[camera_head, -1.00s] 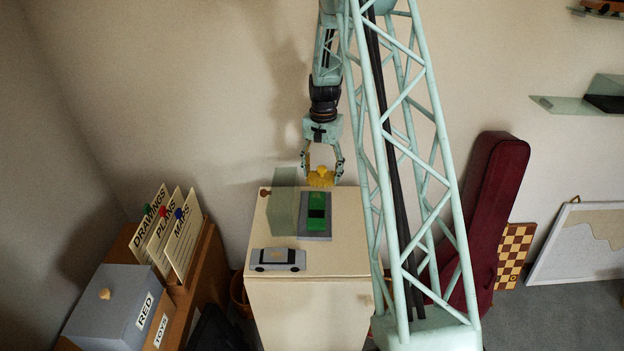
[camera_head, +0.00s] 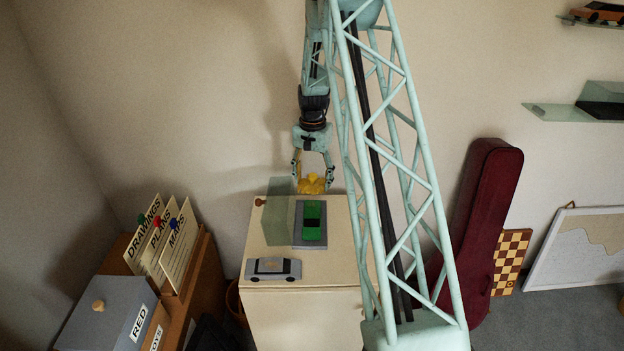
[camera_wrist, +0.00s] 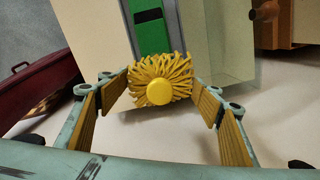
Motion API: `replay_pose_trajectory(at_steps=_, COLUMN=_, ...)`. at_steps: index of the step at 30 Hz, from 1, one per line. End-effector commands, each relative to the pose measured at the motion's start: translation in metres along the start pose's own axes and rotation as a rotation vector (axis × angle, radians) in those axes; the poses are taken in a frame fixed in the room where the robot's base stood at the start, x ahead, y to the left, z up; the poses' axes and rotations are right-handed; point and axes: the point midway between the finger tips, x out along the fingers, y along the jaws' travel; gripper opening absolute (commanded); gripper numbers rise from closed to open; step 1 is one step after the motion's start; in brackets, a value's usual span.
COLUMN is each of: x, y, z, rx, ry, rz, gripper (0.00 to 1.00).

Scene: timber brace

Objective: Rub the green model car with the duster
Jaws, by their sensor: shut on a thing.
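My gripper (camera_head: 312,180) is shut on a yellow, shaggy duster (camera_head: 312,185). In the wrist view the duster (camera_wrist: 160,80) sits between the finger pads, its round yellow knob facing the camera. The green model car (camera_head: 312,219) lies on a grey base (camera_head: 298,234) on top of the cream cabinet. The duster is at the far end of the car in the head view; I cannot tell whether they touch. In the wrist view the green car (camera_wrist: 149,30) shows just beyond the duster, partly hidden by it.
A clear upright panel (camera_head: 279,210) stands close left of the green car. A silver model car (camera_head: 272,268) sits at the front of the cabinet top (camera_head: 320,265). A grey box (camera_head: 100,315) and upright cards (camera_head: 165,240) are at left. A dark red case (camera_head: 485,230) leans at right.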

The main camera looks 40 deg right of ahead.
Motion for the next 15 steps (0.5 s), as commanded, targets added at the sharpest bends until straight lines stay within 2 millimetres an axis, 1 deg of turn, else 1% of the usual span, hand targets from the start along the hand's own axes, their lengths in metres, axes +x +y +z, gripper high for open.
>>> replay_pose_trajectory(at_steps=1, x=0.007, y=0.001, z=0.0, rx=0.001, ry=-0.001, rz=0.001, gripper=0.51)
replay_pose_trajectory(at_steps=15, x=0.049, y=0.006, z=-0.004, rx=0.009, ry=-0.001, rz=0.001, gripper=0.51)
